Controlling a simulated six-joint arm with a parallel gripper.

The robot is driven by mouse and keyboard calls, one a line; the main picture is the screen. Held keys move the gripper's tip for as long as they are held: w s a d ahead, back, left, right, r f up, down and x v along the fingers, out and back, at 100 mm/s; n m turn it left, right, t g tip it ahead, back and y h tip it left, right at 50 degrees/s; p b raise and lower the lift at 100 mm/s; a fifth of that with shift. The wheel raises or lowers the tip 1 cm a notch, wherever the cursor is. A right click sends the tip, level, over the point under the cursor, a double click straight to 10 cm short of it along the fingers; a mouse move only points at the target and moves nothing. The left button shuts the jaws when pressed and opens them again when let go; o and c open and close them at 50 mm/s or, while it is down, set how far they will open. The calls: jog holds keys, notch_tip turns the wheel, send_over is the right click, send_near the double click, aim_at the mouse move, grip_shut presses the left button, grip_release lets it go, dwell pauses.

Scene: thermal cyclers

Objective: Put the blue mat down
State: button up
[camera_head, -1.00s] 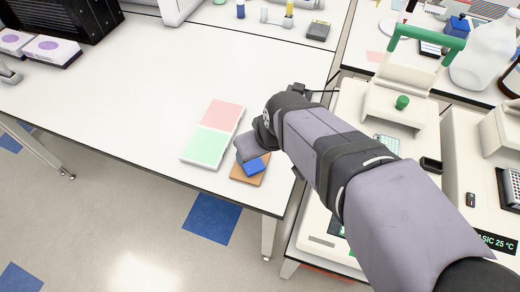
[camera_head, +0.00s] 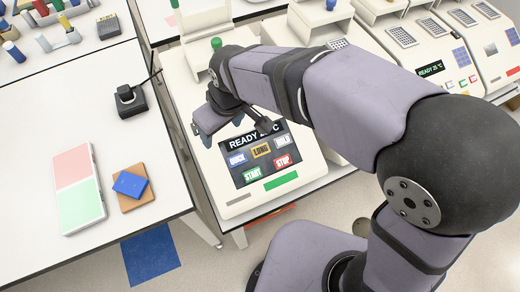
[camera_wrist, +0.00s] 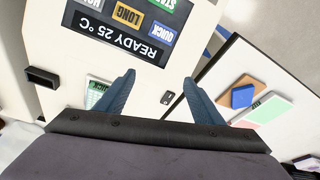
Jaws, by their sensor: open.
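The blue mat (camera_head: 130,184) lies on a brown board (camera_head: 136,204) near the front right corner of the white table, turned slightly askew on it. It also shows in the wrist view (camera_wrist: 242,96). My gripper (camera_wrist: 157,92) is open, with nothing between its two blue-grey fingers. In the head view my gripper (camera_head: 207,138) is above the left part of the thermal cycler (camera_head: 232,200) with the READY 25 °C screen. It is well to the right of the mat and apart from it.
A pink and green panel (camera_head: 80,188) lies left of the board. A black device with a cable (camera_head: 130,101) stands behind. More thermal cyclers (camera_head: 430,45) line the right. A gap separates the table from the cycler bench. The table's middle left is clear.

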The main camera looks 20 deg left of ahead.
jog(key=w+d+m, duration=0.1)
jog(key=d, duration=0.3)
jog(key=w+d+f+m, duration=0.1)
jog(key=w+d, duration=0.1)
jog(key=d, duration=0.2)
jog(key=w+d+m+h, duration=0.1)
jog(key=w+d, duration=0.1)
jog(key=d, duration=0.2)
jog(key=shift+w+d+f+m, duration=0.2)
jog(key=shift+w+f+m, duration=0.05)
jog(key=shift+f+m, duration=0.15)
jog(key=s+d+f+m, duration=0.1)
jog(key=s+d+m, duration=0.1)
jog(key=d, duration=0.6)
jog(key=s+d+f+m+h, duration=0.1)
jog(key=d+m, duration=0.3)
jog(key=d, duration=0.4)
jog(key=s+d+f+m+g, duration=0.1)
jog(key=s+d+f+m, duration=0.1)
jog(key=d, duration=0.6)
jog(key=shift+s+d+f+m+h, duration=0.25)
jog(key=shift+s+f+m+h, duration=0.15)
jog(key=shift+s, duration=0.2)
